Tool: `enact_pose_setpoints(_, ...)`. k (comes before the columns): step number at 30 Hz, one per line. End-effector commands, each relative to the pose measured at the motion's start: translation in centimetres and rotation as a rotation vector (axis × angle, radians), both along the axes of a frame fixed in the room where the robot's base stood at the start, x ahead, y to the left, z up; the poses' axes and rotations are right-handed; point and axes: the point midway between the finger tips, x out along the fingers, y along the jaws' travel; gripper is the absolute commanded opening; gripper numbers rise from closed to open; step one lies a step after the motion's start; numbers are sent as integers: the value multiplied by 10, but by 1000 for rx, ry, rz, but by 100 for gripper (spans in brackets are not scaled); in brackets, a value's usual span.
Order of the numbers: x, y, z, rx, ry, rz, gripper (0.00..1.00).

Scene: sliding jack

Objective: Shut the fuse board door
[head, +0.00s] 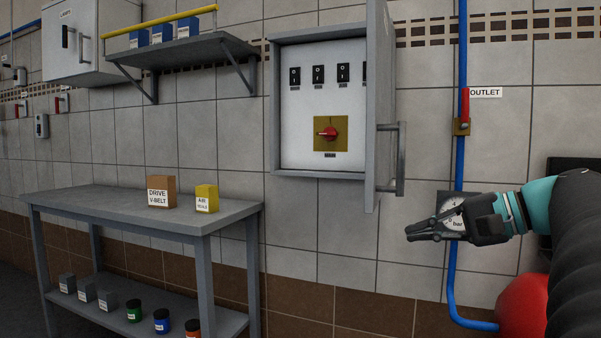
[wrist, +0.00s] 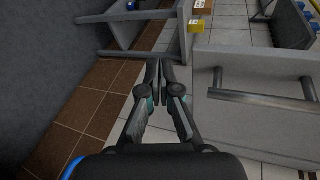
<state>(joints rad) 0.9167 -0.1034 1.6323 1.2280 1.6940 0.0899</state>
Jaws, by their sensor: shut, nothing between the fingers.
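The fuse board (head: 276,115) is a grey wall cabinet with black switches and a red rotary switch on a yellow plate. Its door (head: 380,95) is hinged at the right and stands wide open, sticking out from the wall. An upright bar handle (head: 401,160) is on the door's outer face. My gripper (head: 408,234) is shut and empty, pointing left, just below and right of the door's lower edge in the picture. In the wrist view the shut fingers (wrist: 158,68) show beside the door panel (wrist: 245,70), with its handle (wrist: 262,100) to their right. They appear apart from both.
A gauge (head: 452,212) and a blue pipe (head: 462,70) are on the wall behind my gripper. A grey workbench (head: 110,200) with boxes stands at the left, under a wall shelf (head: 185,50). A red rounded object (head: 525,305) is at the lower right.

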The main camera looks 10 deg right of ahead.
Motion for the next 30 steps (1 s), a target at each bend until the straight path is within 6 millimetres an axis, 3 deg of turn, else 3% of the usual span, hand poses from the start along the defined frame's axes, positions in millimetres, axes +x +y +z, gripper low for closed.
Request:
enact_pose_setpoints(1, -3, -28, 20, 44, -50, -19, 0)
enact_pose_setpoints(6, -27, -87, 69, 137, -205, -24, 0)
enact_pose_setpoints(12, -48, -117, 94, 168, -301, -15, 0)
enact_pose_setpoints(20, -34, -103, 97, 172, -313, -10, 0)
enact_pose_setpoints(30, 13, -60, 97, 174, -312, -9, 0)
